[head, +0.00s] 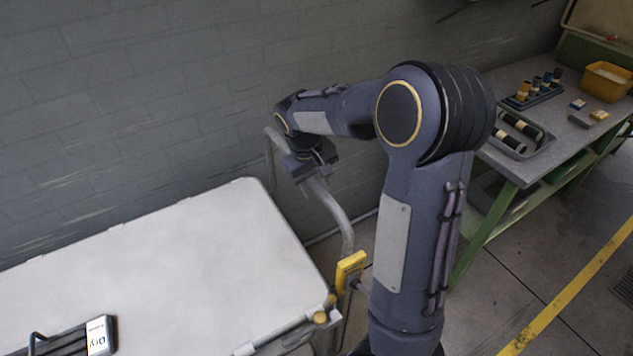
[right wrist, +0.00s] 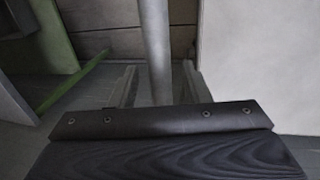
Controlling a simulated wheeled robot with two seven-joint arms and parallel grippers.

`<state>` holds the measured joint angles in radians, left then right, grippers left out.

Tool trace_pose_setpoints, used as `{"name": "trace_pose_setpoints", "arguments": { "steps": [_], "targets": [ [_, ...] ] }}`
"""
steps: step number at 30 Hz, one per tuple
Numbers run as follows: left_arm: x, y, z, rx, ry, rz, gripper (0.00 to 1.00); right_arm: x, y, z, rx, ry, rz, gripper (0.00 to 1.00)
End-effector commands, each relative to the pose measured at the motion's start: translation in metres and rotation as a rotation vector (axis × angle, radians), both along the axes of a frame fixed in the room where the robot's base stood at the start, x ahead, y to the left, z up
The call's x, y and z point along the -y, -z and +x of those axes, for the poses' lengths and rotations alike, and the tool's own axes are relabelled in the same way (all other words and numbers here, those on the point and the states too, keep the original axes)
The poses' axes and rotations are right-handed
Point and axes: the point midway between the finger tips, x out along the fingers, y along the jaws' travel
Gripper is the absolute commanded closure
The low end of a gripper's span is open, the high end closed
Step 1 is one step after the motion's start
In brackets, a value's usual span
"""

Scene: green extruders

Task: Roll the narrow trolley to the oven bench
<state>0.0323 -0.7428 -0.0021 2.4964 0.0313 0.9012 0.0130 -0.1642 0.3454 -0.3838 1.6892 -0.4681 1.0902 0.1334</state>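The trolley (head: 190,250) has a pale flat top and stands along the wall at lower left in the head view. Its grey tube handle (head: 335,208) rises at its right end. In the right wrist view the handle tube (right wrist: 155,45) runs between the two fingers of my right gripper (right wrist: 158,85). The fingers stand apart, with a gap visible at the right of the tube. My left gripper is not in view.
A green-framed bench (head: 530,155) at right holds a grey tray (head: 515,135), a yellow bin (head: 606,82) and small coloured items. A yellow part (head: 350,268) sits low on the handle. Floor with a yellow line (head: 570,295) is clear at lower right.

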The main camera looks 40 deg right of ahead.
Motion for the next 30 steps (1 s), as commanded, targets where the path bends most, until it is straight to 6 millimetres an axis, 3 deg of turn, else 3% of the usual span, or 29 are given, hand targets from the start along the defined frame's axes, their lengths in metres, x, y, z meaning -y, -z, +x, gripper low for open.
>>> {"name": "trace_pose_setpoints", "arguments": {
  "steps": [1,10,22,30],
  "targets": [
    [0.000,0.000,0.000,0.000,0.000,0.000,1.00,0.000,0.000,0.000,0.000,0.000,0.000,0.63],
    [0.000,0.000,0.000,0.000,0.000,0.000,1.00,0.000,0.000,0.000,0.001,0.000,0.000,1.00],
    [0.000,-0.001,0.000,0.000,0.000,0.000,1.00,0.011,-0.001,-0.001,0.000,0.003,-0.001,1.00],
    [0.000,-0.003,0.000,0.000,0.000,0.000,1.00,0.064,-0.002,-0.008,0.000,0.011,-0.009,1.00]
  ]
}}
